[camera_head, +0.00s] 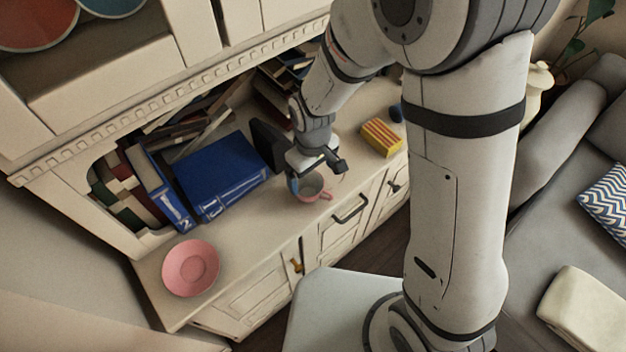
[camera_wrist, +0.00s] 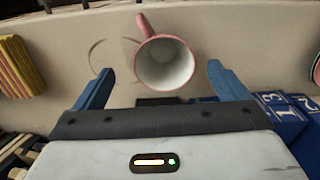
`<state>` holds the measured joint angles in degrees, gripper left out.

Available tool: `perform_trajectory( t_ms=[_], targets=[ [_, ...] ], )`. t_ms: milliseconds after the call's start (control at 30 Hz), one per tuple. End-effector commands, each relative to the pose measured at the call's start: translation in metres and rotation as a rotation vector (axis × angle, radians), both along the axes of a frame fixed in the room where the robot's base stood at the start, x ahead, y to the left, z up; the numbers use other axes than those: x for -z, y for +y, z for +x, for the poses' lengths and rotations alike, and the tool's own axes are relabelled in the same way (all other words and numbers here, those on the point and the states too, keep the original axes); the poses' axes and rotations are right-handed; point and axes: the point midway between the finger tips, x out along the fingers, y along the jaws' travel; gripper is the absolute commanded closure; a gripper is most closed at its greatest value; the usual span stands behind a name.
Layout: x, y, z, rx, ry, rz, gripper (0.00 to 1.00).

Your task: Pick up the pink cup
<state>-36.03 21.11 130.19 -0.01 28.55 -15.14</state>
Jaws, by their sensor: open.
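The pink cup (camera_head: 311,187) stands on the cabinet top near its front edge, with its handle toward the edge. In the wrist view the cup (camera_wrist: 165,62) shows its pale, empty inside and pink rim, with the handle pointing up in the picture. My gripper (camera_head: 306,178) is right at the cup and partly hides it in the head view. In the wrist view my gripper (camera_wrist: 154,85) has its two blue fingers spread apart, with the cup between and slightly beyond them. Gaps show on both sides of the cup, so I see no finger touching it.
A pink bowl or plate (camera_head: 191,267) lies at the cabinet's left end. Blue binders (camera_head: 221,174) and a dark upright object (camera_head: 269,146) stand behind the cup. A yellow and red striped box (camera_head: 381,138) lies to the right. Shelving overhangs the back.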

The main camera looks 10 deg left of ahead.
Motion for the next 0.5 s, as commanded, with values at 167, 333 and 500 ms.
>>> perform_trajectory(
  t_ms=[167,333,500],
  targets=[
    [0.017,0.002,-0.001,-0.008,0.005,-0.003,0.06],
    [0.030,0.001,-0.002,-0.006,0.005,-0.003,0.06],
    [0.048,0.001,-0.005,-0.005,0.007,-0.005,0.06]
  ],
)
